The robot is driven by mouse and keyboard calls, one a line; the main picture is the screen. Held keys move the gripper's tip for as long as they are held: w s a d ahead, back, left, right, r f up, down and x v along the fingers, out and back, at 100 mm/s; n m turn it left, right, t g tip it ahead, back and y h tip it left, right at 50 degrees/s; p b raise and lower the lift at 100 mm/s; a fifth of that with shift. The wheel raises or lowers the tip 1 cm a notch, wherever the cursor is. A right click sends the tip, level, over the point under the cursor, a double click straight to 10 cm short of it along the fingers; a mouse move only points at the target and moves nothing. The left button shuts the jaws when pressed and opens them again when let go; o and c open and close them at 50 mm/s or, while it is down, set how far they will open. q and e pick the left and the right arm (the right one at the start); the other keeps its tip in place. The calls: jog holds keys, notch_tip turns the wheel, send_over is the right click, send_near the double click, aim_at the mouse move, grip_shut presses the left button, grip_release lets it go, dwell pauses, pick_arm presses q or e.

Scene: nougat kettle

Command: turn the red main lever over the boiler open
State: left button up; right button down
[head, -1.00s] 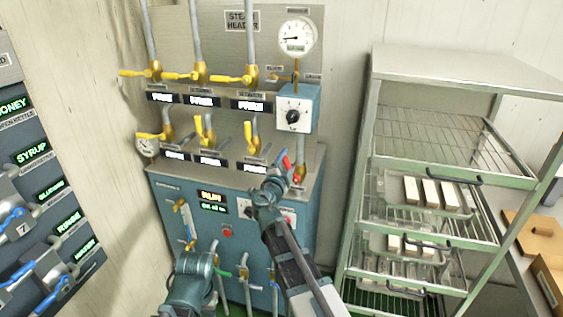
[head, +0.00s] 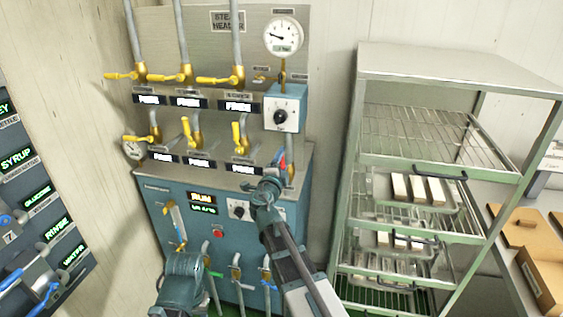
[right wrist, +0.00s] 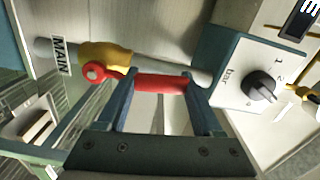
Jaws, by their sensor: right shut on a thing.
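The red main lever (right wrist: 160,84) is on a yellow valve body (right wrist: 105,56) on a grey pipe, beside a label reading MAIN (right wrist: 60,56). In the right wrist view the lever runs roughly along the pipe from its round red pivot. My right gripper (right wrist: 161,92) is shut on it, one finger on each side. In the head view my right gripper (head: 275,176) is at the boiler's (head: 175,200) upper right; a bit of red shows there and the gripper hides most of the valve.
A pressure gauge (head: 283,37) and a blue box with a black knob (head: 283,107) are above the lever. Yellow-handled valves (head: 187,127) line the panel to the left. A metal rack (head: 415,165) with trays stands close on the right.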

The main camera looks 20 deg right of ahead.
jog(key=shift+s, duration=0.1)
jog(key=shift+c, duration=0.2)
grip_release()
jog(key=v, duration=1.3)
jog(key=shift+s+a, duration=0.25)
jog(key=shift+s, duration=0.05)
